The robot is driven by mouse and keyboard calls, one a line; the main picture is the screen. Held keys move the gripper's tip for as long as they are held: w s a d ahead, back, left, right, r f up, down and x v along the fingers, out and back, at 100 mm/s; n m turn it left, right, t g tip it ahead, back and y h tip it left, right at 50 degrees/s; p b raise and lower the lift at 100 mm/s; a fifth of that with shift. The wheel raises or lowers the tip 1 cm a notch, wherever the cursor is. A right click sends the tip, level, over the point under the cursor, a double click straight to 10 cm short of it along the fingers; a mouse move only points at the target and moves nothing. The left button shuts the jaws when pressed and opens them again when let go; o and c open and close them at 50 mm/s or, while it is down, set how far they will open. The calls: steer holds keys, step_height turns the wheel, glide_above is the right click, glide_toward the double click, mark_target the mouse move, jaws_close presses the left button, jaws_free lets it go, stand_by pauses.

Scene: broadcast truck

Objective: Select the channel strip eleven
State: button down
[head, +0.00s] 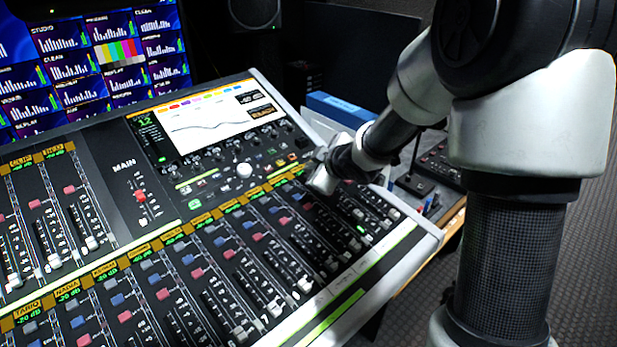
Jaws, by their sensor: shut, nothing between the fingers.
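The mixing console (400,248) fills the middle and lower left, with rows of channel strips (245,265) carrying faders, red and blue buttons and orange name labels. I cannot make out which strip is eleven; the labels are too small. The console screen (215,125) shows a curve, and a green "12" stands at its left. My gripper (321,184) is shut and empty, over the upper right end of the strips, partly hiding the labels there. I cannot tell whether it touches the console. A small green light (361,229) shows among the strips below it.
A monitor wall (85,65) stands behind the console at left, with a black speaker (254,12) to its right. A blue box (338,108) lies behind my gripper. A microphone panel (415,182) sits right of the console. Carpeted floor (585,245) is open at right.

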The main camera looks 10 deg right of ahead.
steer(key=shift+f+b, duration=0.35)
steer(key=shift+f, duration=0.1)
stand_by(0.6)
steer(key=shift+r, duration=0.15)
steer(key=shift+r+p, duration=0.75)
steer(key=shift+p, duration=0.15)
steer(key=r+p, duration=0.4)
steer(key=p, duration=0.1)
steer(key=shift+s+d+r, duration=0.25)
steer(key=shift+s+r, duration=0.1)
steer(key=shift+r, duration=0.05)
stand_by(0.5)
